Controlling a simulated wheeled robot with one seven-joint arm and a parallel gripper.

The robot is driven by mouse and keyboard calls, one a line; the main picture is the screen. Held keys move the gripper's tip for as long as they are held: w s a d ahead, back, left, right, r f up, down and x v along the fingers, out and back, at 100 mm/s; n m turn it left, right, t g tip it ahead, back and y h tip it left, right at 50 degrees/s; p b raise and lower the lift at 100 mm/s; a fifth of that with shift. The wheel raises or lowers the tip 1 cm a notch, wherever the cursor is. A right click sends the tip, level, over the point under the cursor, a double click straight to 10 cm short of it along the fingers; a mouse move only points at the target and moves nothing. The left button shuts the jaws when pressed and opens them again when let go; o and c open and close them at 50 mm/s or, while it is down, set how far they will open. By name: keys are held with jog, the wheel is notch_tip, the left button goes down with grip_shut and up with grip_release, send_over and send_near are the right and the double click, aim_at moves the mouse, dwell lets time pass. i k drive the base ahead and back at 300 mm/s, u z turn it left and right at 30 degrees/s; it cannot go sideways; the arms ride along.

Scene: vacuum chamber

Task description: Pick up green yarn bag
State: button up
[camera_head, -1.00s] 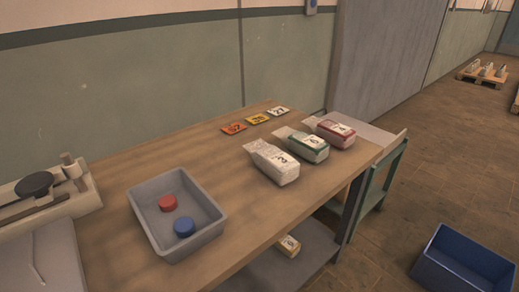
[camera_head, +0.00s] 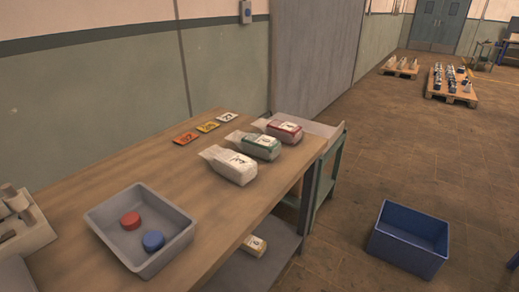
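A bag with a green band (camera_head: 254,145) lies on the wooden table (camera_head: 128,165), near its far right end. It is the middle one of three bags lying side by side. A plain white bag (camera_head: 231,166) is on its near side and a bag with a red band (camera_head: 279,130) is on its far side. The bags lie close together; I cannot tell whether they touch. My gripper is not in view.
A grey tray (camera_head: 112,244) with a red and a blue round piece stands on the near table. Three coloured cards (camera_head: 207,127) lie behind the bags. Another bag (camera_head: 253,245) is on the lower shelf. A blue crate (camera_head: 408,241) stands on the open floor at right.

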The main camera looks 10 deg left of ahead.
aim_at(264, 147)
jog(key=u, duration=0.05)
jog(key=i, duration=1)
jog(key=z, duration=0.05)
